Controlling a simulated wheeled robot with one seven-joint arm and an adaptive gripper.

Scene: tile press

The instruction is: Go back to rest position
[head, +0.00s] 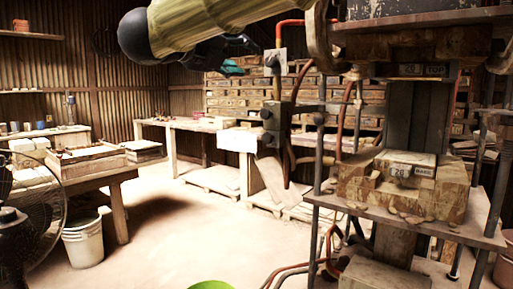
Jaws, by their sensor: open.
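My arm (205,22) crosses the top of the head view, a thick olive-yellow link with a dark rounded end at the left. My gripper (246,42) appears as a dark shape just below this link, partly hidden by it. It is open, and nothing shows in it. It is up in the air, left of the press. The tile press (412,75) fills the right side, with a metal frame and a central column.
A table (120,177) with a tray stands at the left, near a white bucket (83,243) and a black fan (25,215). A green round thing (210,285) shows at the bottom edge. Hoses hang by the press. The middle floor (185,235) is clear.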

